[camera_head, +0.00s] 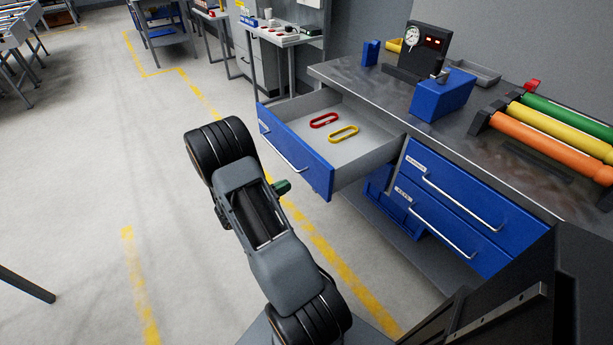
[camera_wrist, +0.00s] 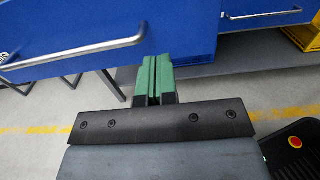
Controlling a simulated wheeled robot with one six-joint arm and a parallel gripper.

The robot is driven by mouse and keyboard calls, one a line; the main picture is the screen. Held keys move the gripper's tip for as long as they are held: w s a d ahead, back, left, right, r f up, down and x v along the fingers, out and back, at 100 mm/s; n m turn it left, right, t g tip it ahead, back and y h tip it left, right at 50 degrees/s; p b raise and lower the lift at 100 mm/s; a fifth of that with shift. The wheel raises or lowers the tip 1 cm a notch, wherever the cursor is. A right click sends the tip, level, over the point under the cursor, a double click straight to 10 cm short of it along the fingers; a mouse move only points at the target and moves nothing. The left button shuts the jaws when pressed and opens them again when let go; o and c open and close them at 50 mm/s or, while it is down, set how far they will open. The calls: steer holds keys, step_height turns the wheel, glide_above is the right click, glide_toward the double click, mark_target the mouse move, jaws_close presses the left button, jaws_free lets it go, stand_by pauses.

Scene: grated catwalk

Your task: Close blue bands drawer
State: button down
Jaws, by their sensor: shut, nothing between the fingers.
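The blue-fronted drawer (camera_head: 319,173) at the left of the workbench is pulled well out. Its grey tray holds a red band (camera_head: 324,120) and a yellow band (camera_head: 343,134), lying apart. A silver bar handle (camera_head: 285,150) runs along its front, and it also shows in the wrist view (camera_wrist: 85,48). My gripper (camera_head: 284,186) is in front of the drawer, near the right end of the front. In the wrist view my gripper's green fingers (camera_wrist: 153,76) are together and empty, right of the handle. I cannot tell whether they touch the front.
Two shut blue drawers (camera_head: 470,195) sit to the right in the same workbench (camera_head: 390,95). On top stand a gauge box (camera_head: 422,50), a blue box (camera_head: 442,95) and coloured rollers (camera_head: 550,130). The floor (camera_head: 90,170) to the left is open.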

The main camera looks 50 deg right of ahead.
mark_target(312, 172)
steer(key=x, duration=0.8)
steer(key=shift+s+d, duration=0.1)
steer(key=shift+d, duration=0.2)
steer(key=shift+d, duration=0.1)
